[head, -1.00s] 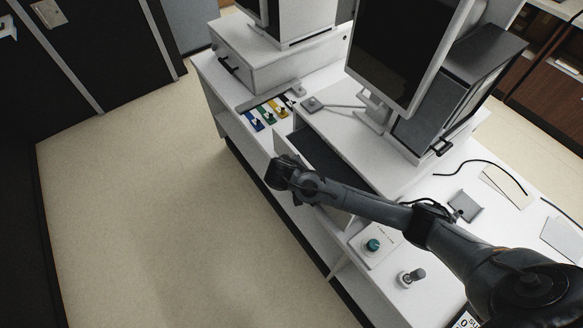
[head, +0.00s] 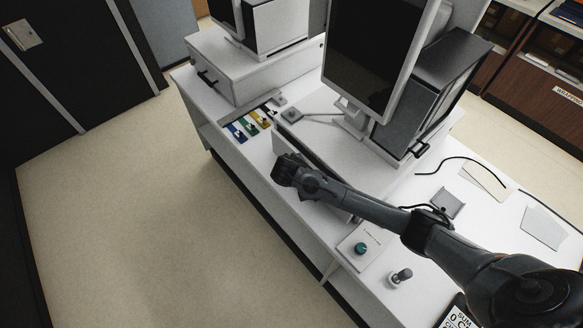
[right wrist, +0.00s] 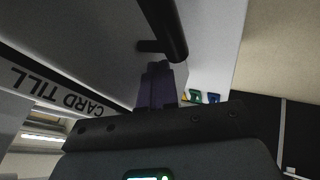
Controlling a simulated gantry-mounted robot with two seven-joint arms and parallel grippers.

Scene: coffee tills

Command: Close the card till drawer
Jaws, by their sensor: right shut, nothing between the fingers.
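The card till drawer front (right wrist: 85,40) is a pale panel with a black bar handle (right wrist: 172,35) in the right wrist view. "CARD TILL" lettering (right wrist: 65,92) runs on a white surface beside it. My right gripper (head: 282,170) is at the drawer's front side. Its shut fingers (right wrist: 157,88) are empty and close to the front and handle; whether they touch is unclear. My left gripper is out of view.
The monitor (head: 375,50) stands above the drawer. A second white till unit (head: 215,75) stands behind it, and colored key tags (head: 248,124) lie between. A teal button box (head: 360,249) and a small knob (head: 401,275) sit nearer. Open floor (head: 130,210) lies left.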

